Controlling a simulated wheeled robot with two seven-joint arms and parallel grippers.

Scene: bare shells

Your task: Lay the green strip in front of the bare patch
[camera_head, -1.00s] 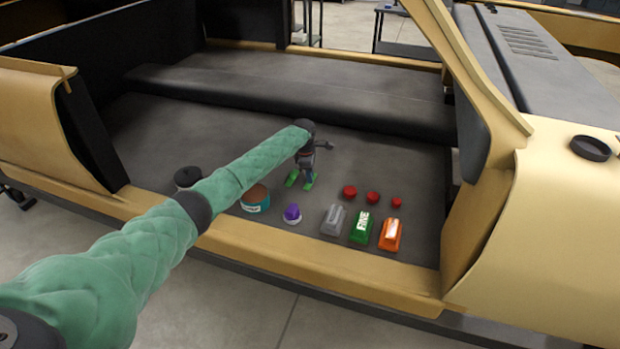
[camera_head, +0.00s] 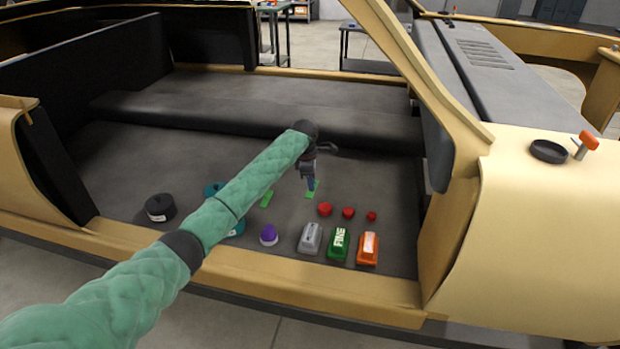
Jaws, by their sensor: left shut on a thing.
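My left gripper (camera_head: 312,187) points down over the dark floor of the car shell. It is shut on a small green strip (camera_head: 313,194), held at the fingertips; whether the strip touches the floor I cannot tell. Another green strip (camera_head: 267,197) lies on the floor to the left, close beside my left forearm. I cannot make out a distinct bare patch. My right gripper is out of view.
Three red knobs (camera_head: 348,212) lie right of the gripper. Nearer the sill (camera_head: 300,278) are a purple-topped piece (camera_head: 268,234) and grey (camera_head: 310,238), green (camera_head: 338,243) and orange (camera_head: 368,248) blocks. A black tin (camera_head: 160,208) stands left; my arm partly hides a teal tin (camera_head: 237,228).

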